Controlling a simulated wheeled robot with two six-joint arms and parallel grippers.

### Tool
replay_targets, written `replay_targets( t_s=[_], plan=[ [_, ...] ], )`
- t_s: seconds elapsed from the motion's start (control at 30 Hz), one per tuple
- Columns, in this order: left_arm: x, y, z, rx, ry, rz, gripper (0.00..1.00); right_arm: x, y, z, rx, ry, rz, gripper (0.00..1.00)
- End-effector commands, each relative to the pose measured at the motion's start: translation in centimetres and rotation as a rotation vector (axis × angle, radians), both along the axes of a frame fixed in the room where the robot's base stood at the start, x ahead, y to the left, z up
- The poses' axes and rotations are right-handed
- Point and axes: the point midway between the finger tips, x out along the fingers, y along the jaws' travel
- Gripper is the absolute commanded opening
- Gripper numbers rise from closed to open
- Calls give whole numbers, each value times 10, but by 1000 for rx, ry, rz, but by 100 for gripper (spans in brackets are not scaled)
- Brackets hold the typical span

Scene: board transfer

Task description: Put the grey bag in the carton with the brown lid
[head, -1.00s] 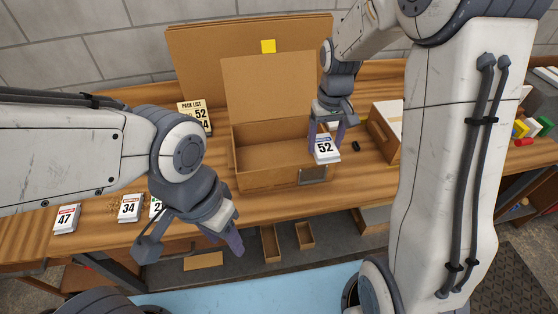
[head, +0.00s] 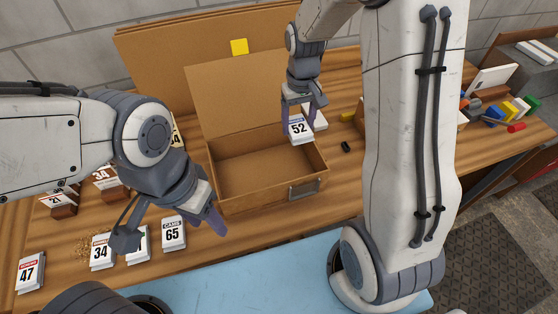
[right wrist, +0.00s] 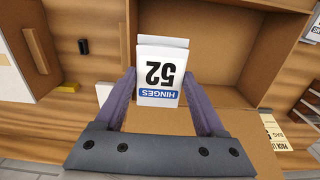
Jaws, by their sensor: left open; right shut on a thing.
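The open carton (head: 258,198) stands on the table with its brown lid (head: 238,100) raised at the back. My right gripper (head: 302,108) is shut on a pale grey-white bag (head: 299,130) marked 52. In the head view the bag overlaps the carton's back right corner; I cannot tell its exact height. In the right wrist view the bag (right wrist: 160,75) sits between the fingers, with a blue HINGES label, beside the carton's wall. My left gripper (head: 212,216) is open and empty, in front of the carton's left side.
A small black object (head: 346,147) lies right of the carton. Coloured blocks (head: 510,108) lie at the far right. A brown board with a yellow note (head: 239,46) stands behind.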

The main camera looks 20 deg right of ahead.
Motion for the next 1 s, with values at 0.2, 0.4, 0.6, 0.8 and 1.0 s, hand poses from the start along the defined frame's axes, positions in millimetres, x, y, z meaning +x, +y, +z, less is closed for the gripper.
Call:
replay_targets(
  t_s=[0.2, 0.4, 0.6, 0.8, 1.0],
  plan=[
    [0, 0, 15, 0, 0, 1, 50, -2, 3, -58, 1, 10, 5, 0],
    [0, 0, 24, 0, 0, 1, 50, -1, 3, -102, 0, 6, 4, 0],
    [0, 0, 27, 0, 0, 0, 50, 0, 2, -119, 0, 2, 3, 0],
    [0, 0, 35, 0, 0, -1, 50, -1, 1, -147, 0, 4, 1, 0],
    [0, 0, 36, 0, 0, -2, 50, 0, 1, -160, 0, -1, 1, 0]
  ],
)
